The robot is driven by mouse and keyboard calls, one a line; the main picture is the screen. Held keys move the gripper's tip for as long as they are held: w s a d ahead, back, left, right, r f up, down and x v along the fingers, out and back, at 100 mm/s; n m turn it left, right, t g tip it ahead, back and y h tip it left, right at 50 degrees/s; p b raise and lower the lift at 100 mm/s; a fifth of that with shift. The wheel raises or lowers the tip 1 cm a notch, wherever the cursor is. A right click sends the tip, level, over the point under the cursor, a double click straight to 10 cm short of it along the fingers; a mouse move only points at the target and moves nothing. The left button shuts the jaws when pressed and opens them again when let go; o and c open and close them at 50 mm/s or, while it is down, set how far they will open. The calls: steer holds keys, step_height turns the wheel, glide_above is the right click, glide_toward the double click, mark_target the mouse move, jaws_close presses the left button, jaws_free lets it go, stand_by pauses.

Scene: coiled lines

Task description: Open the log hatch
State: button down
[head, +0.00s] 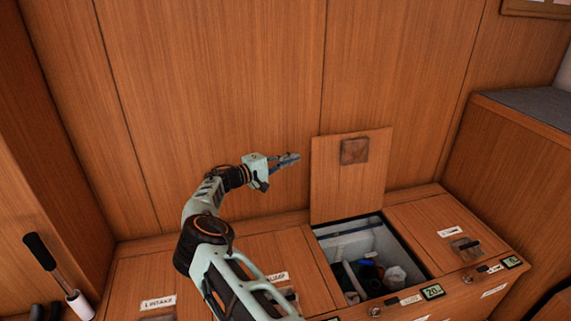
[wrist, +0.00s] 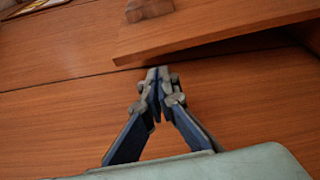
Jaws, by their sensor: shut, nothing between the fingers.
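A square wooden hatch lid (head: 345,190) stands raised against the back wall, with a small dark square pull (head: 354,151) near its top. Below it is an open compartment (head: 392,248) holding several items. The label by this compartment (head: 412,299) is too small to read surely, so I cannot tell if it is the log hatch. My gripper (head: 297,157) is shut and empty, just left of the raised lid. In the wrist view my gripper's fingertips (wrist: 158,76) meet just below the lid's edge (wrist: 215,28); I cannot tell whether they touch it.
Closed hatches lie on both sides: a right one (head: 437,222) with a dark pull, and left ones (head: 150,285) partly behind my arm. Small displays (head: 433,292) line the front edge. A black-handled roller (head: 57,275) is at lower left. A raised cabinet (head: 520,150) bounds the right.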

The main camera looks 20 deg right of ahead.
steer(key=b+x, duration=0.1)
steer(key=x, duration=0.3)
steer(key=shift+w+d, duration=0.15)
steer(key=shift+d, duration=0.25)
